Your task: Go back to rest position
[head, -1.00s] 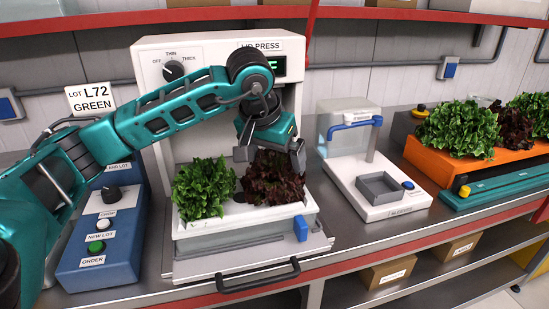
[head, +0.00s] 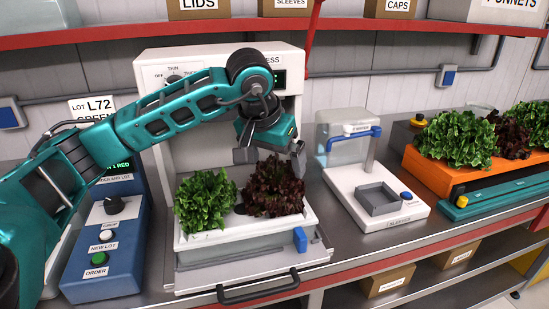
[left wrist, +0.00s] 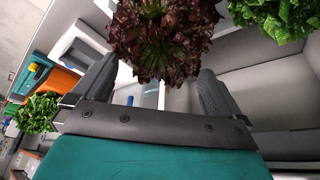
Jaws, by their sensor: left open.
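My left gripper (head: 270,158) is open and empty, just above a dark red lettuce (head: 273,190). Its fingers point down at either side of the lettuce's top. The red lettuce sits in the right part of a white tray (head: 250,238), with a green lettuce (head: 205,203) to its left. The tray stands at the front of the white lid press (head: 153,62). In the left wrist view, the red lettuce (left wrist: 155,38) lies beyond the open fingers, and the green lettuce (left wrist: 275,15) shows at upper right. My right gripper is not in view.
A blue control box (head: 103,240) with a dial and buttons stands left of the press. A white weighing unit (head: 380,200) stands right of it. An orange tray (head: 450,176) of lettuces is farther right. A red-edged shelf (head: 120,30) runs above.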

